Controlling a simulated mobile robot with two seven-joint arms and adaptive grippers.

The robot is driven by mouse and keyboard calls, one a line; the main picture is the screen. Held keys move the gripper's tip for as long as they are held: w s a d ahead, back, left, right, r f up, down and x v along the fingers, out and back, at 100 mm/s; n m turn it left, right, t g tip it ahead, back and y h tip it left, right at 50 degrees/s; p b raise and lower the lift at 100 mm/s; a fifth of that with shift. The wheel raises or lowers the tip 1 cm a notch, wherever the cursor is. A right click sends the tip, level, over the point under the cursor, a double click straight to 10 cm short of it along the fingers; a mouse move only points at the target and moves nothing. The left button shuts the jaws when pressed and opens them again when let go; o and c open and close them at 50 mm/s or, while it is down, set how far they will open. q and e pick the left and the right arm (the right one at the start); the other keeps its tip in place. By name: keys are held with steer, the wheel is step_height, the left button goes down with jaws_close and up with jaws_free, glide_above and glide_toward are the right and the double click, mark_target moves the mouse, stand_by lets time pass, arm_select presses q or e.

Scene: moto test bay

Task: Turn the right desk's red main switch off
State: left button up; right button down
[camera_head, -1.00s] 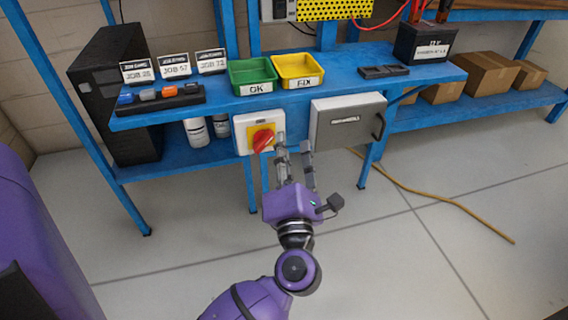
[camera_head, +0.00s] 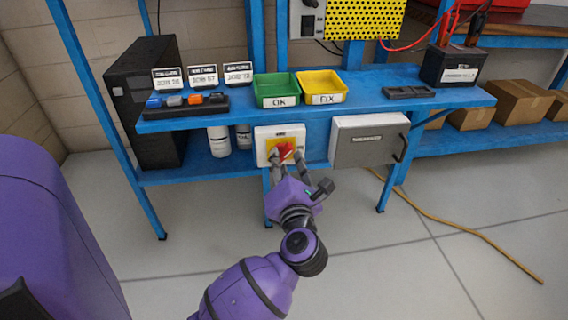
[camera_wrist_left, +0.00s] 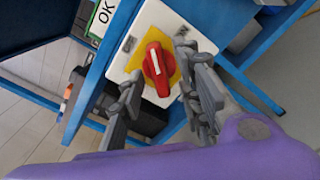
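The red main switch (camera_head: 285,151) is a red rotary knob on a yellow plate in a white box (camera_head: 263,145) under the blue desk's front edge. In the left wrist view the knob (camera_wrist_left: 157,68) shows fully, with a white line on its grip. My left gripper (camera_head: 288,160) is at the switch in the head view. In the left wrist view its fingers (camera_wrist_left: 158,85) are spread, one on each side of the knob, with visible gaps. Whether they touch the box cannot be told. My right gripper is not in view.
A grey cabinet (camera_head: 358,142) with a handle hangs just right of the switch box. Green (camera_head: 276,86) and yellow (camera_head: 320,84) bins stand on the desk (camera_head: 365,82) above. A yellow cable (camera_head: 470,232) lies on the otherwise clear floor.

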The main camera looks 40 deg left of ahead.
arm_select(q)
steer(key=shift+c, duration=0.5)
jaws_close()
steer(key=shift+n, duration=0.3)
steer(key=n, duration=0.3)
steer(key=shift+n, duration=0.3)
steer(key=n, duration=0.4)
steer(key=shift+w, duration=0.1)
steer(key=shift+n, duration=0.3)
steer(key=shift+o, duration=0.5)
jaws_free()
